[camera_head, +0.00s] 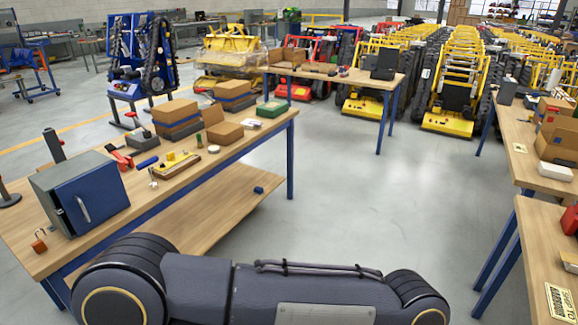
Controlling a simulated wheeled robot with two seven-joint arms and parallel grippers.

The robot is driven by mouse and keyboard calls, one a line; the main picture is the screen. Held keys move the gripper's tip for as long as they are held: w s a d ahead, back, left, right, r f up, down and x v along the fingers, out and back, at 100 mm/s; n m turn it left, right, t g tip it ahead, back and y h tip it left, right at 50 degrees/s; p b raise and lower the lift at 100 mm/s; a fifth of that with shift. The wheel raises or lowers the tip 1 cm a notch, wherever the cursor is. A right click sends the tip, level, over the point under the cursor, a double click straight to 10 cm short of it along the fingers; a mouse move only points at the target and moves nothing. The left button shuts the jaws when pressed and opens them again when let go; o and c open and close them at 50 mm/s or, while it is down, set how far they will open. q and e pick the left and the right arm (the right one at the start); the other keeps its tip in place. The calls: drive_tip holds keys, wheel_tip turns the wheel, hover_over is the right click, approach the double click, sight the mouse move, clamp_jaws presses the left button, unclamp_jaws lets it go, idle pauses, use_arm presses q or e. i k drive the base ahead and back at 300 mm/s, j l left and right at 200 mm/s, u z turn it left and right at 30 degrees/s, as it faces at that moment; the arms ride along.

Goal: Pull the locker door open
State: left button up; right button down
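The locker (65,176) is a small grey box on the left workbench, near the bench's front left end. Its blue door (98,190) faces the aisle and looks shut, with a pale upright handle (84,209) on its left part. An orange-brown padlock (39,243) sits on the bench top just left of the locker, apart from it. Neither of my grippers is in view. A dark arm link of mine crosses the bottom of the view, in front of the bench, and hides part of its lower shelf.
The left workbench (196,174) also holds cardboard boxes (176,117), a red tool (121,158), a blue cylinder (147,162) and a yellow tool (178,160) beyond the locker. Other benches (548,232) stand at right. The floor (370,200) between is clear.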

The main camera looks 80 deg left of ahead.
sight(95, 196)
drive_tip(key=u, duration=4.15)
drive_tip(key=i+j+u, duration=0.15)
drive_tip(key=i+j, duration=0.15)
drive_tip(key=i, duration=0.2)
drive_tip(key=i+j+u, duration=0.2)
drive_tip(key=i, duration=0.35)
drive_tip(key=i+j+u, duration=0.15)
drive_tip(key=i, duration=0.4)
drive_tip(key=j, duration=0.1)
